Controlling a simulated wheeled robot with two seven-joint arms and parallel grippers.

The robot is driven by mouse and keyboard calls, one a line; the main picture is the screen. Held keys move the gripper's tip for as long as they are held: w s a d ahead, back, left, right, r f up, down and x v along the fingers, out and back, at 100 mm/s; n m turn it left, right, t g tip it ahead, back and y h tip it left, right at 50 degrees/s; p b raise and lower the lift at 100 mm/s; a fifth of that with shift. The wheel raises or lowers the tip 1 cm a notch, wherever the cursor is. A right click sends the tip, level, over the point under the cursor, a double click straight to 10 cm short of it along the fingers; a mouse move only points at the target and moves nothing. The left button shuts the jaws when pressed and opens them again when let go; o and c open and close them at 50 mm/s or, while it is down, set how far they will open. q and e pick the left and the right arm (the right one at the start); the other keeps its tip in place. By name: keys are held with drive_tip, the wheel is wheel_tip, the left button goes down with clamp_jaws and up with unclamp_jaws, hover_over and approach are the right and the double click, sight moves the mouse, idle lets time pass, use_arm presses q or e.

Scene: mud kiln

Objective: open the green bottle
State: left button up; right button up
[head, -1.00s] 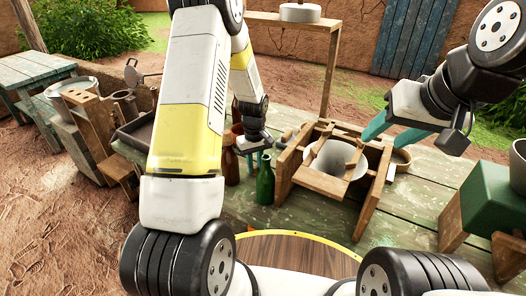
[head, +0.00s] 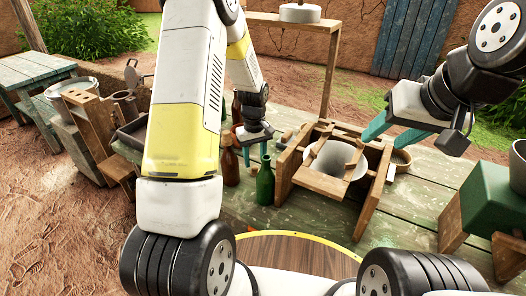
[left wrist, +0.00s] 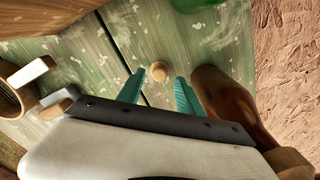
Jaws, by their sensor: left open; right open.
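The green bottle (head: 265,182) stands upright on the table, left of a wooden frame, in the head view. My left gripper (head: 255,151) is open above and just behind its neck, fingers pointing down. Whether they surround the neck I cannot tell. In the left wrist view, my left gripper (left wrist: 158,92) has its teal fingers apart, with a small round tan cork-like top (left wrist: 158,71) between and just beyond the tips. A bright green shape at the top edge is cut off. My right gripper (head: 392,132) is open and empty over the wooden frame's right side.
A brown bottle (head: 230,162) stands close left of the green one; it is close beside a finger in the left wrist view (left wrist: 228,103). The wooden frame (head: 325,183) holds a pale bowl (head: 338,158). The green table (head: 415,200) has bare boards at right.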

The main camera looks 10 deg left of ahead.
use_arm(q)
wheel_tip(320, 180, up, 8)
wheel_tip(320, 180, up, 15)
drive_tip(key=m+t+h, duration=0.1)
drive_tip(key=m+t, duration=0.2)
hover_over(255, 168)
drive_tip(key=s, duration=0.8)
drive_tip(key=s+r+m+t, duration=0.1)
drive_tip(key=s+r, duration=0.1)
drive_tip(key=s, duration=0.3)
drive_tip(key=s+d+r+m+t, duration=0.1)
drive_tip(key=s+r+m, duration=0.1)
drive_tip(key=s, duration=0.3)
drive_tip(key=s+d+r+m+t+h, duration=0.1)
drive_tip(key=s+r, duration=0.1)
drive_tip(key=s, duration=0.4)
drive_tip(key=shift+r, duration=0.4)
